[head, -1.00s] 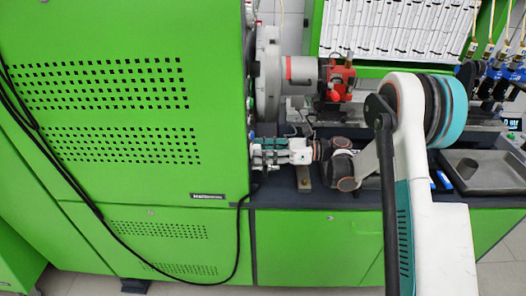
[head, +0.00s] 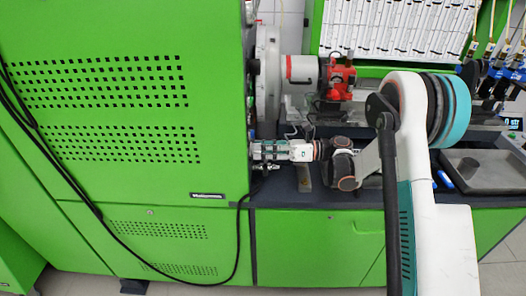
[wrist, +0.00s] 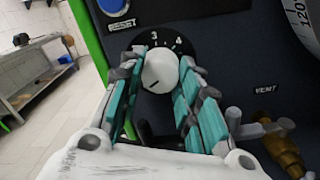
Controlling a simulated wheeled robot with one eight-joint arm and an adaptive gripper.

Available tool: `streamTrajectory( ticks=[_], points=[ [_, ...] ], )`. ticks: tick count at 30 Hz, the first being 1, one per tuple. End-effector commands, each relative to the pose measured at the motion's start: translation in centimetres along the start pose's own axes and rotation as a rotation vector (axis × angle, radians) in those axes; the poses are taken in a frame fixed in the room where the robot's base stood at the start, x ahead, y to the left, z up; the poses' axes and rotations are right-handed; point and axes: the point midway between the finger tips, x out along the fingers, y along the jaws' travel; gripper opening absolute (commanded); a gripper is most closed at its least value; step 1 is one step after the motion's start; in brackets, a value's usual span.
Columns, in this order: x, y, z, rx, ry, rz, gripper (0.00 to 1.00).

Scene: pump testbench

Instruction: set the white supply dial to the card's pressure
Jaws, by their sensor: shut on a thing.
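The white supply dial (wrist: 160,69) is a round knob on the dark panel in the wrist view, with a dark pointer line toward its lower left. The numbers 3 and 4 show on the scale above it; the lower part of the scale is hidden. My gripper (wrist: 161,78) has its teal-padded fingers on both sides of the dial, closed on it. In the head view my gripper (head: 258,152) reaches left to the side of the green cabinet, and the dial is hidden there. I cannot make out a pressure card.
A blue button (wrist: 113,6) marked RESET sits above left of the dial. A brass valve (wrist: 284,150) marked VENT is at lower right. In the head view a red and silver pump (head: 341,77) stands behind my arm, and a grey tray (head: 485,172) lies right.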

Motion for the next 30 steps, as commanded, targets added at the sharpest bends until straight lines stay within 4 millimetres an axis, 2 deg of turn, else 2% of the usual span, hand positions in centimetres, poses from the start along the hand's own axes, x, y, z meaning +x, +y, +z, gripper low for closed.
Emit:
streamTrajectory(
  ticks=[30],
  points=[
    [-0.01, 0.08, -0.02, 0.963, -0.018, 0.002, 0.07]
  ],
)
